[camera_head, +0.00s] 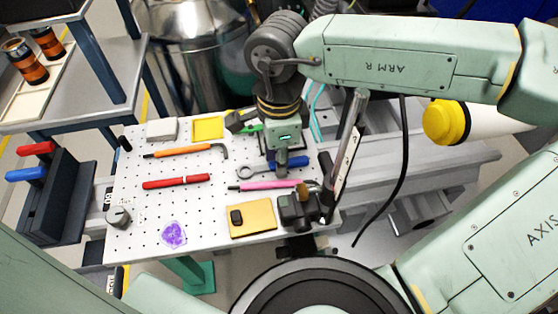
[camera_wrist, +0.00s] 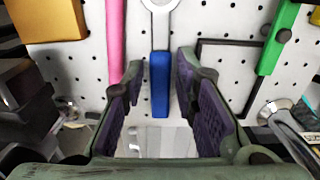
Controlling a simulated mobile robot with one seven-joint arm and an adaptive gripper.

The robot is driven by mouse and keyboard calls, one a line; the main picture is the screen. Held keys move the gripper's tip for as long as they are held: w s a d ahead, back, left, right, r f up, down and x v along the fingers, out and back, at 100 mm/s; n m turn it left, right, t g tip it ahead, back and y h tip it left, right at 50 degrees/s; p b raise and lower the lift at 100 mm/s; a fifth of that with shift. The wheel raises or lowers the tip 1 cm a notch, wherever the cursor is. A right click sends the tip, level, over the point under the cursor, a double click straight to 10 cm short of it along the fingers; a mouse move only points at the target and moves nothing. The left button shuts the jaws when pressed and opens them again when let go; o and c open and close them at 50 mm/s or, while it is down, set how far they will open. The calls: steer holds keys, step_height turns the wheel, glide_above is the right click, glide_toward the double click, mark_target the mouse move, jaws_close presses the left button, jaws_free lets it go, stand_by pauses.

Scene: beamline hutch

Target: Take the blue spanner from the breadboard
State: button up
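The blue spanner (camera_head: 297,162) lies on the white perforated breadboard (camera_head: 140,204), near its right edge. Its grey ring end points left in the head view. In the wrist view the blue handle (camera_wrist: 160,85) runs upright at the middle, with the grey shaft and ring end above it at the top edge. My gripper (camera_wrist: 160,72) is open, with one dark padded finger on each side of the handle's line and a gap on both sides. In the head view my gripper (camera_head: 281,171) is over the spanner and hides part of it; its height above the board is unclear.
A pink tool (camera_head: 265,185) lies close beside the spanner; a green tool (camera_wrist: 279,38) lies on its other side. A dark mount (camera_head: 298,208) and a slanted metal post (camera_head: 345,150) stand at the board's right edge. Orange (camera_head: 180,152) and red (camera_head: 177,181) tools lie left.

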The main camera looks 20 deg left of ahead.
steer(key=shift+c, duration=0.3)
jaws_close()
